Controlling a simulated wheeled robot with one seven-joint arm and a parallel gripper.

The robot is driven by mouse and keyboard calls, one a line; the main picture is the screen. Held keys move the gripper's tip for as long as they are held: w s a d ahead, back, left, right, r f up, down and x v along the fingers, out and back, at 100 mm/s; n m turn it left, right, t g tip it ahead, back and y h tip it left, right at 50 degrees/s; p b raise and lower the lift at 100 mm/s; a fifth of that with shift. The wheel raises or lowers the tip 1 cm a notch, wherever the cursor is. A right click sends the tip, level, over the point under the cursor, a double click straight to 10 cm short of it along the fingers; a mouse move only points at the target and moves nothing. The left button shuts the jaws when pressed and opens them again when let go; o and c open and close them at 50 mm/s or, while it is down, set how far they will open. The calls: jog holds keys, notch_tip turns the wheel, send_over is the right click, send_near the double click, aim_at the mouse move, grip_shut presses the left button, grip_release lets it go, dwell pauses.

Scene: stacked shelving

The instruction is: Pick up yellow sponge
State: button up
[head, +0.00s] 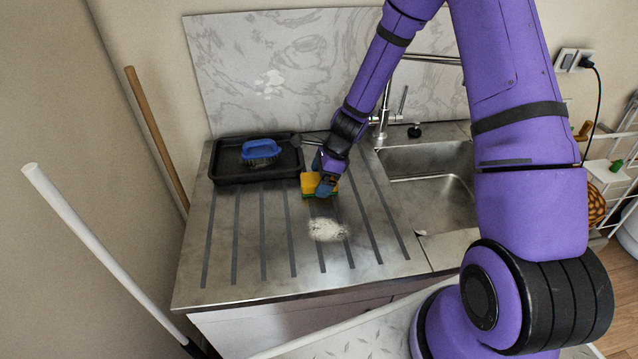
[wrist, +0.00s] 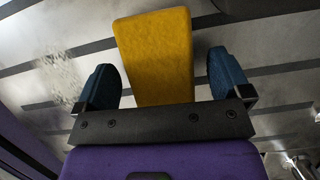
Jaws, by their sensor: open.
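The yellow sponge (head: 309,184), with a green layer, lies on the ribbed steel drainboard (head: 265,268), beside the black tray. In the wrist view the yellow sponge (wrist: 160,52) stands between the two blue fingertips. My gripper (head: 324,180) is down at the sponge in the head view and hides part of it. In the wrist view my gripper (wrist: 160,80) is open, with a finger on either side of the sponge and a visible gap at each side.
A black tray (head: 228,174) with a blue-handled brush (head: 262,150) is left of the sponge. A whitish patch (head: 327,229) lies in front of it. The sink basin (head: 432,200) and tap (head: 382,118) are to the right. The front left of the drainboard is clear.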

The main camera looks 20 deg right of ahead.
jog(key=shift+a+f, duration=0.2)
jog(key=shift+f, duration=0.4)
jog(key=c, duration=1)
jog(key=shift+w+r, duration=0.1)
jog(key=shift+r, duration=0.05)
jog(key=shift+r, duration=1.25)
jog(key=s+d, duration=0.1)
jog(key=s, duration=0.4)
jog(key=s+d+r, duration=0.1)
jog(key=s+d, duration=0.1)
jog(key=s, duration=0.3)
jog(key=s+d+r, duration=0.1)
jog(key=s+d, duration=0.1)
jog(key=s, duration=0.3)
jog(key=shift+s+r, duration=0.15)
